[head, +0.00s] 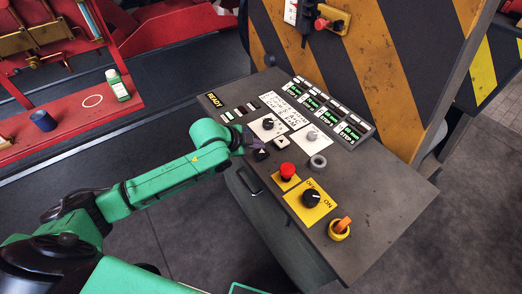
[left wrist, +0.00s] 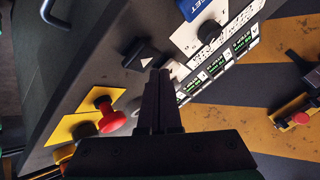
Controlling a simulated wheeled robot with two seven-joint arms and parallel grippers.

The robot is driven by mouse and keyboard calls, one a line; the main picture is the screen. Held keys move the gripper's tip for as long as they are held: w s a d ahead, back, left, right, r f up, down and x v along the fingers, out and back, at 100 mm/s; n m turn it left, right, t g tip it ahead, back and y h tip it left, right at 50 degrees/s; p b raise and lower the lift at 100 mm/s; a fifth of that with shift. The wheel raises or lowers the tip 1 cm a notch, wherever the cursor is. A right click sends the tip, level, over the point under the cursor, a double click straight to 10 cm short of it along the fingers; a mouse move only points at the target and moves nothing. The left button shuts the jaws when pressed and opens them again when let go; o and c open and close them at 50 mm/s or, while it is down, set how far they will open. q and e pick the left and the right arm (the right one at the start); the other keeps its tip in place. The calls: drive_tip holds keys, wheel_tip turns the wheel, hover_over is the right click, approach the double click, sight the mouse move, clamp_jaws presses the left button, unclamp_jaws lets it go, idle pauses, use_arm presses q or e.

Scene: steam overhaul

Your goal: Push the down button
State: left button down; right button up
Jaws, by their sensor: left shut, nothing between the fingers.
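The control panel (head: 370,195) is a dark sloped console. My left gripper (head: 245,142) is shut and empty, at the panel's near edge beside the down button. In the left wrist view its fingertips (left wrist: 160,74) lie beside that button, hiding part of the panel. I cannot tell whether they touch it. My right gripper is not in view.
A red mushroom button (head: 287,171), a black knob on a yellow plate (head: 311,198) and an orange switch (head: 341,226) stand up nearby. Two knobs (head: 268,123) sit behind on white plates. A striped pillar rises behind.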

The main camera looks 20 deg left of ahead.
sight(258, 153)
use_arm(q)
drive_tip(key=shift+f, duration=0.1)
idle(0.3)
drive_tip(key=shift+f, duration=0.35)
drive_tip(key=shift+f+b, duration=0.35)
drive_tip(key=shift+f, duration=0.3)
idle(0.6)
drive_tip(key=shift+r+p, duration=1.1)
drive_tip(key=shift+p, duration=0.1)
drive_tip(key=shift+r, duration=0.1)
wheel_tip(258, 153, up, 6)
drive_tip(key=p, duration=0.6)
